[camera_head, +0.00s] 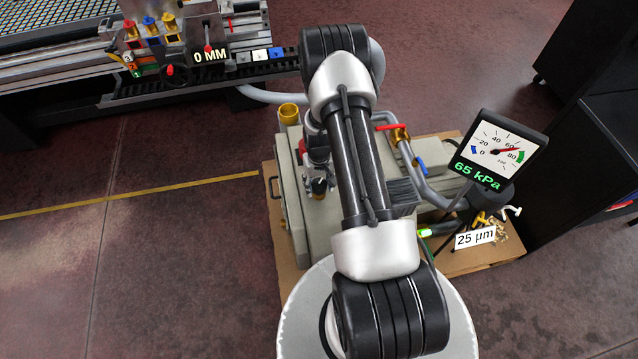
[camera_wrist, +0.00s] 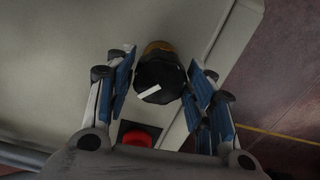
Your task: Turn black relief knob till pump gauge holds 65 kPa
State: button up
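The black relief knob (camera_wrist: 160,78), with a white mark slanting up to the right, sits on a brass base in the wrist view. My gripper (camera_wrist: 161,58) has its two blue-padded fingers on either side of the knob, with narrow gaps showing, so it looks open around it. In the head view my arm hides much of the pump (camera_head: 296,205), and the knob cannot be made out clearly. The pump gauge (camera_head: 497,148) shows 65 kPa in green digits, its red needle between 60 and 80, short of the green band.
A red button (camera_wrist: 137,138) on a black plate is close to the knob. A red-handled valve (camera_head: 393,127) and pipe stand right of my arm. A 25 µm sign (camera_head: 475,238) is at the lower right.

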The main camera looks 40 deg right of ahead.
aim_at(319, 184)
jog(key=shift+o, duration=1.3)
notch_tip(319, 184, up, 12)
